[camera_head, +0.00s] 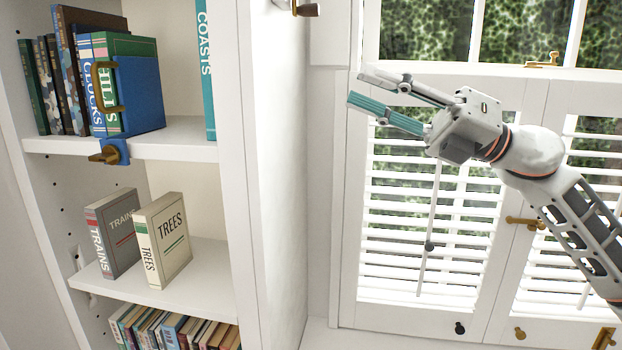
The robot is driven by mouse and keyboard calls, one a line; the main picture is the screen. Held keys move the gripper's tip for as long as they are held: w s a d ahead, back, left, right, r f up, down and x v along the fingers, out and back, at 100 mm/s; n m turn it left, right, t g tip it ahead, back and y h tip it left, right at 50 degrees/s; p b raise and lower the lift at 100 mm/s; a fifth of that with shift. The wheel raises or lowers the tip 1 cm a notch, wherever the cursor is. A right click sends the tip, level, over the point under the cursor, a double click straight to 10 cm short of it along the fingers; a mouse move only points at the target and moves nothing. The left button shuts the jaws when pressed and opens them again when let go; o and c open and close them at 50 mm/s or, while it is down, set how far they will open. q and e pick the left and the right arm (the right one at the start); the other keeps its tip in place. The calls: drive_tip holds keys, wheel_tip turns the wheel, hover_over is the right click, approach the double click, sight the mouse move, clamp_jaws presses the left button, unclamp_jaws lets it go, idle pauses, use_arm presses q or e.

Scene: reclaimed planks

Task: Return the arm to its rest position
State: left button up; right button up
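My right gripper (368,88) is raised in front of the shuttered window, its arm coming in from the right. Its two fingers point left and are spread apart, with nothing between them. The fingertips are to the right of the bookcase and apart from it. My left gripper and arm are not in view.
A white bookcase (258,200) stands at the left. A blue bookend (140,95) is on its upper shelf beside several books. The books Trains (118,235) and Trees (168,240) stand on the middle shelf. White window shutters (440,230) with brass latches are behind my arm.

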drive_tip(key=w+d+f+m+t+h, duration=0.15)
drive_tip(key=w+f+m+t, duration=0.35)
drive_tip(key=f+m, duration=0.5)
drive_tip(key=w+d+f+m+t+h, duration=0.1)
drive_tip(key=w+d+f+m+t, duration=0.1)
drive_tip(key=f+m+t, duration=0.8)
drive_tip(key=s+d+f+m+t+h, duration=0.15)
drive_tip(key=f+m+h, duration=0.35)
drive_tip(key=f, duration=0.6)
drive_tip(key=d+f+m+h, duration=0.2)
drive_tip(key=f+m+h, duration=0.25)
drive_tip(key=f, duration=0.75)
drive_tip(key=s+d+f+m+g+h, duration=0.2)
drive_tip(key=s+f+m+g+h, duration=0.1)
drive_tip(key=s+f, duration=0.9)
drive_tip(key=s+d+f+m+g+h, duration=0.2)
drive_tip(key=s+f+m+g+h, duration=0.2)
drive_tip(key=s+f, duration=0.9)
wheel_tip(320, 180, down, 8)
drive_tip(key=shift+d+r+m+g, duration=0.25)
drive_tip(key=shift+m+g, duration=0.4)
drive_tip(key=shift+m, duration=0.4)
drive_tip(key=shift+w, duration=0.1)
drive_tip(key=shift+c, duration=0.3)
